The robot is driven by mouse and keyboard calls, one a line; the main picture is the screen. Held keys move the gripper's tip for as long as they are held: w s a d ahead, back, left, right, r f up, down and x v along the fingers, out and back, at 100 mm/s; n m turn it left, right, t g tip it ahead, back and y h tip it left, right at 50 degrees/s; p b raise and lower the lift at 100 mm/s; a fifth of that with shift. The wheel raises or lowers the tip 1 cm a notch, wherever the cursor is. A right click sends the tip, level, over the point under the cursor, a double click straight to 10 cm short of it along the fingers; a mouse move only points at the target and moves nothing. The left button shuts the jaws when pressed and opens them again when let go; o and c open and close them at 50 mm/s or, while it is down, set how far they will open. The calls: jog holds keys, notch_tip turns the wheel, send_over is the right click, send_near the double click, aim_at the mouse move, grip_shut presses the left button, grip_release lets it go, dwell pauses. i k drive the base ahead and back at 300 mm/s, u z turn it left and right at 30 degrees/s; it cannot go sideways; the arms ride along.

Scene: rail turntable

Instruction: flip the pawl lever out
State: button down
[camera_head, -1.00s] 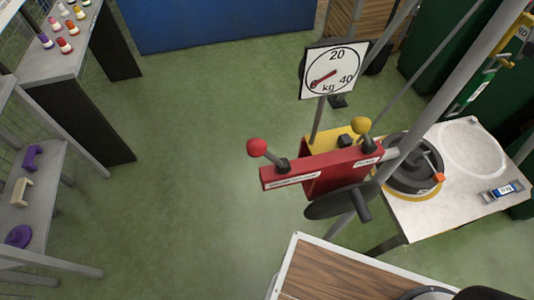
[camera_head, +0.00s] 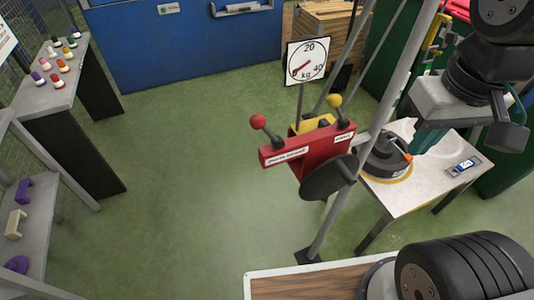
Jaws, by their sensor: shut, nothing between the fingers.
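A red winch housing (camera_head: 310,150) stands on a grey post in the middle of the picture. On its right end a short lever with a yellow knob (camera_head: 334,101) stands up above a small label that seems to read PAWL. On its left end a lever with a red knob (camera_head: 258,121) leans up and left above a longer label. My gripper (camera_head: 431,140) is at the upper right, shut and empty, well to the right of both levers and apart from them. Its fingertips are hard to make out.
A dark round disc (camera_head: 328,178) hangs at the housing's front. A kg dial (camera_head: 307,63) stands behind. A slanted grey pole (camera_head: 372,130) runs between the housing and my gripper. A white-topped table (camera_head: 400,202) is at right. Green floor lies open at left.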

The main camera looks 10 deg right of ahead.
aim_at(334, 101)
jog(key=u, duration=0.7)
jog(key=i, duration=0.4)
jog(key=z, duration=0.15)
jog(key=k, duration=1)
jog(key=z, duration=1.35)
jog(key=i, duration=0.7)
jog(key=u, duration=1.35)
